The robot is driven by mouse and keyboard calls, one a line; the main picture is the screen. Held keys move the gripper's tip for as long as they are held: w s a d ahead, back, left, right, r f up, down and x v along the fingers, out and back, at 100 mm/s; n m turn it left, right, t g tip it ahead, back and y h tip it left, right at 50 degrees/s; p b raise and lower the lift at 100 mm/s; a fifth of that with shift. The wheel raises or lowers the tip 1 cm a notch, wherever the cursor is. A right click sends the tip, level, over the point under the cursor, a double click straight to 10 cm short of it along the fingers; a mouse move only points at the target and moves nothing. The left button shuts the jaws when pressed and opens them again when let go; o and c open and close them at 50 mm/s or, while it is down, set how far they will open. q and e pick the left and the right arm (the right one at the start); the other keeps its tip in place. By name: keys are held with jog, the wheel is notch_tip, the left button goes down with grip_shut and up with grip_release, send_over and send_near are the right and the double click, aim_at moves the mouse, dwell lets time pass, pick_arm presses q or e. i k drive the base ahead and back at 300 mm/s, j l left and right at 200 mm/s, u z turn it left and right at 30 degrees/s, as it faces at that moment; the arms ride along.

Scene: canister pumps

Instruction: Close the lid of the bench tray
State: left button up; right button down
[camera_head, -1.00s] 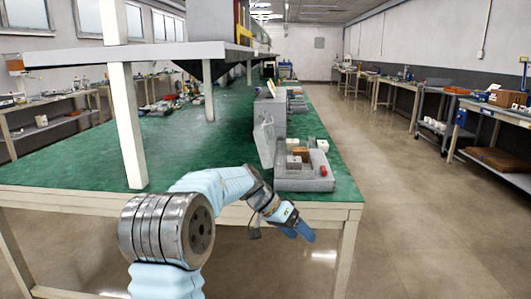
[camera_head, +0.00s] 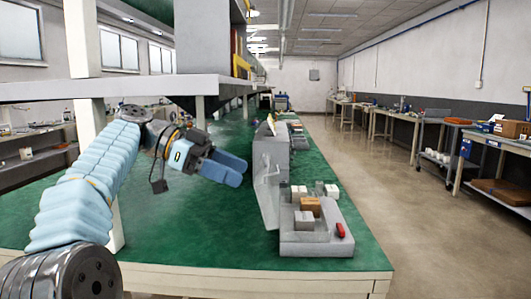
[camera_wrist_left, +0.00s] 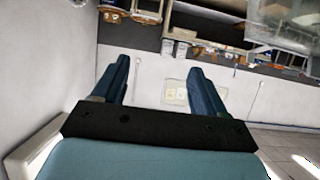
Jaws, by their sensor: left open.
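The bench tray (camera_head: 317,249) is grey and sits near the right edge of the green bench. Inside are a brown block (camera_head: 310,206), a pale grey cube (camera_head: 304,221) and a small red piece (camera_head: 341,230). My left gripper (camera_head: 240,171) is open and empty, above the bench to the left of the lid's upper part. In the left wrist view its two blue fingers (camera_wrist_left: 160,66) are apart with nothing between them.
A grey box (camera_head: 271,152) stands just behind the lid, with small white items (camera_head: 325,190) behind the tray. A raised shelf (camera_head: 110,88) runs over the bench at left, above my arm. The green bench top (camera_head: 190,235) is clear left of the tray.

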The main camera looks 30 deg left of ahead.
aim_at(263, 191)
jog(key=i+j, duration=0.35)
jog(key=j, duration=0.15)
jog(key=i+j, duration=0.3)
jog(key=j, duration=0.15)
